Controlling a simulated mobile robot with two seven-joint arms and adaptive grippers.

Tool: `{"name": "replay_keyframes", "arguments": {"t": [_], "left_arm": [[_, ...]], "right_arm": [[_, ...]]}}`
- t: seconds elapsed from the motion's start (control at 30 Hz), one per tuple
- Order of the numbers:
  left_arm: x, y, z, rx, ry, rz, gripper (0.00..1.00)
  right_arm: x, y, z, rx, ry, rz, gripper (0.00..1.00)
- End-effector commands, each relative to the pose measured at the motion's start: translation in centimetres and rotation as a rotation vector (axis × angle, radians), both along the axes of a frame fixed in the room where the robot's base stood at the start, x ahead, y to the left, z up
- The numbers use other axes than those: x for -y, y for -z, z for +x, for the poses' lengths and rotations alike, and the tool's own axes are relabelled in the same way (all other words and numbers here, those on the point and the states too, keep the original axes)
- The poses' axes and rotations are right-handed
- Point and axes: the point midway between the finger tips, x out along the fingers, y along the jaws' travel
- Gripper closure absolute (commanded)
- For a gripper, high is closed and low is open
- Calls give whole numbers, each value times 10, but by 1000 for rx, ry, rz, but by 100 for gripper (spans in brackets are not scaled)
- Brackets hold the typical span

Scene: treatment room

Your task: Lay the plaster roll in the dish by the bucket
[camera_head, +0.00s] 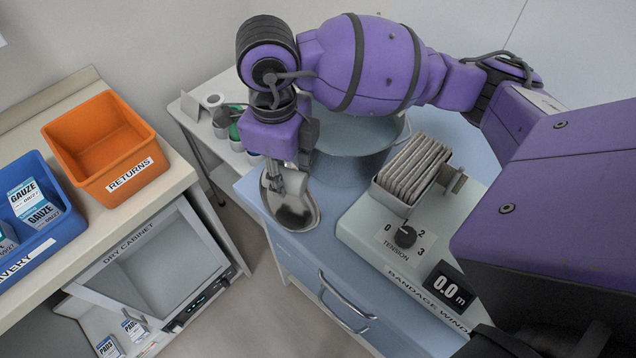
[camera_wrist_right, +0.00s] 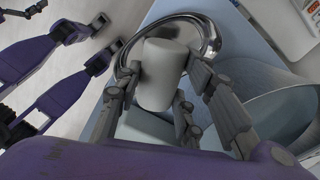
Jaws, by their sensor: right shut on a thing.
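The plaster roll (camera_wrist_right: 166,75) is a pale, plain cylinder in the right wrist view, between the grey fingers of my right gripper (camera_wrist_right: 165,95). That gripper is shut on it. In the head view my right gripper (camera_head: 288,180) points down over the shiny metal dish (camera_head: 312,221) and hides part of it; the roll is hard to make out there. The dish rim also shows behind the roll in the wrist view (camera_wrist_right: 207,30). I cannot tell whether the roll touches the dish. The grey bucket (camera_head: 347,172) stands right beside the dish. My left gripper is not in view.
A bandage winder (camera_head: 372,238) with a rack of grey strips (camera_head: 412,170) stands right of the dish on the blue cart (camera_head: 300,250). An orange returns bin (camera_head: 105,145) and a blue bin (camera_head: 62,232) sit on the left counter. Cups (camera_head: 222,122) stand behind.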

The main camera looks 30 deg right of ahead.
Motion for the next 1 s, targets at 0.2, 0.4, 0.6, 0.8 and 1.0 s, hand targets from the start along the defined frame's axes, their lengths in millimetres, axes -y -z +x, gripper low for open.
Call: {"name": "replay_keyframes", "arguments": {"t": [0.2,0.4,0.6,0.8,1.0], "left_arm": [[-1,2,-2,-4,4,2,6],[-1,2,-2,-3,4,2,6],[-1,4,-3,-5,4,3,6],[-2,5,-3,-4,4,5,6],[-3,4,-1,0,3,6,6]], "right_arm": [[1,30,4,-1,0,-1,93],[1,34,4,4,-1,1,93],[1,37,4,3,0,0,93],[1,42,4,3,0,0,62],[1,41,5,4,0,0,46]]}}
